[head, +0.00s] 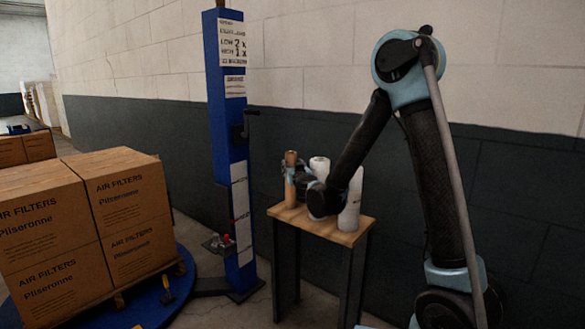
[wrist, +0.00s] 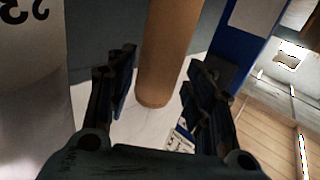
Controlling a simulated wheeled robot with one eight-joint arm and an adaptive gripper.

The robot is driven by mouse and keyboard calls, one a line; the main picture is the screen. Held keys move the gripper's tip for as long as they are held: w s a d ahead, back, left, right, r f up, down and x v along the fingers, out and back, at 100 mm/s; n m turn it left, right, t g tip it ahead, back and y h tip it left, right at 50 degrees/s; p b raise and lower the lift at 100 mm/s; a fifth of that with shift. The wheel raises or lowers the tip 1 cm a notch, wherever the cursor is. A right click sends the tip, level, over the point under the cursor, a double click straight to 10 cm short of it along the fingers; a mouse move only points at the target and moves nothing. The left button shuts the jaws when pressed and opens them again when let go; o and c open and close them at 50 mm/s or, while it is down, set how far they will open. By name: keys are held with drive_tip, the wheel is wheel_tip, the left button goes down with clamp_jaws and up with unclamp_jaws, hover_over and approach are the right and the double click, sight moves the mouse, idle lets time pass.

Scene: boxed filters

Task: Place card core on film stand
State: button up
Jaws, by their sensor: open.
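The card core (head: 291,178) is a brown upright tube at the left end of a small wood-topped table. In the wrist view the card core (wrist: 168,50) lies between the two fingers of my gripper (wrist: 160,68), with gaps on both sides. My gripper (head: 300,174) is open at the tube in the head view, and partly hides it. A blue column (head: 228,140) stands left of the table. A small bracket (head: 219,243) with a red part sits low on it; it looks like the film stand.
White film rolls (head: 352,205) stand on the table (head: 328,229) close to my gripper; one (wrist: 30,80) is beside the left finger. Stacked air filter boxes (head: 125,205) rest on a pallet over a blue round base at left. The wall is close behind.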

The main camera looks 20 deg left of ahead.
drive_tip(key=v, duration=0.7)
drive_tip(key=shift+s+d, duration=0.15)
drive_tip(key=shift+s, duration=0.2)
drive_tip(key=shift+s, duration=0.1)
